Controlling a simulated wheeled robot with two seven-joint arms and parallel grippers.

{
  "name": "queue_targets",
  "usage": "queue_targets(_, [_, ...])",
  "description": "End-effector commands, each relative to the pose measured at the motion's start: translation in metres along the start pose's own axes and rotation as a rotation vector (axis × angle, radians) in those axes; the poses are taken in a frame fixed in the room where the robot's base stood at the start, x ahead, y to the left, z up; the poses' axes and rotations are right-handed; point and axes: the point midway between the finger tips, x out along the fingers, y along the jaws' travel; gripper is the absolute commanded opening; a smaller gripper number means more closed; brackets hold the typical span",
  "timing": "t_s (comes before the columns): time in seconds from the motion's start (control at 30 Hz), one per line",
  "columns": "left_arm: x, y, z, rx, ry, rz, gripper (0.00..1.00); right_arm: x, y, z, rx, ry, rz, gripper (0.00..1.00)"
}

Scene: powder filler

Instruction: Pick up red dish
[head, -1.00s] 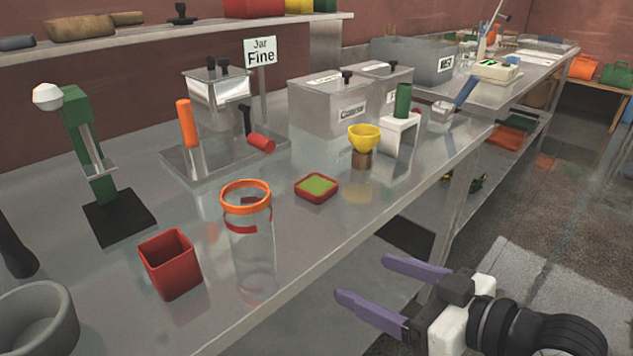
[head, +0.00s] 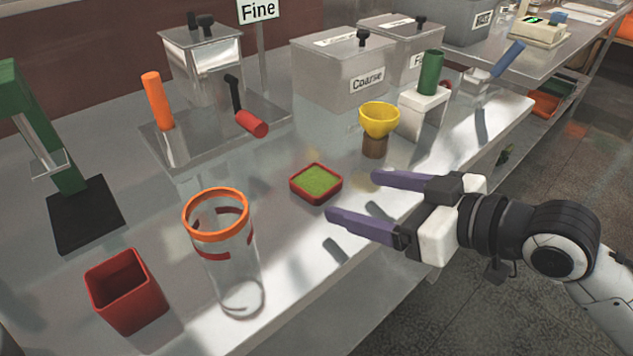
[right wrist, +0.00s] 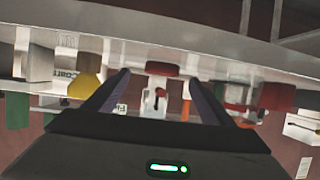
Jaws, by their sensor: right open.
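The red dish (head: 316,184) is a small, shallow square dish with green contents. It sits on the metal table in the middle of the head view. My right gripper (head: 352,197) is open and empty, with its purple fingers pointing left toward the dish. The fingertips are a short way to the right of the dish and do not appear to touch it. In the right wrist view, a red shape that looks like the dish (right wrist: 162,69) shows between and beyond the open fingers (right wrist: 160,85). My left gripper is not in view.
A clear cylinder with an orange rim (head: 217,215) and a red square cup (head: 127,290) stand left of the dish. A yellow funnel cup on a brown base (head: 379,120) stands behind it. Metal bins (head: 345,75) are at the back. The table's front edge runs beneath my right arm.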

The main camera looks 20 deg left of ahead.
Motion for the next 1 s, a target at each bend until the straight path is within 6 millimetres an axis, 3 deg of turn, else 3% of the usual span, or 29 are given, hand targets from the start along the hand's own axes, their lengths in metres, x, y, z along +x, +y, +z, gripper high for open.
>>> queue_targets(0.3, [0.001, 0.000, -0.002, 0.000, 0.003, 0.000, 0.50, 0.043, -0.006, -0.003, 0.002, 0.001, -0.002, 0.77])
queue_targets(0.63, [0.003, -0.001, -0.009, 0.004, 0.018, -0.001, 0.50, 0.051, -0.005, -0.003, 0.000, 0.000, 0.000, 0.77])
queue_targets(0.9, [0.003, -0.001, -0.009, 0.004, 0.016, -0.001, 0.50, 0.051, -0.005, -0.003, 0.000, 0.000, 0.000, 0.33])
queue_targets(1.0, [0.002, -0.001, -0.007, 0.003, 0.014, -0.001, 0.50, 0.051, -0.005, -0.003, 0.000, 0.001, 0.000, 0.31])
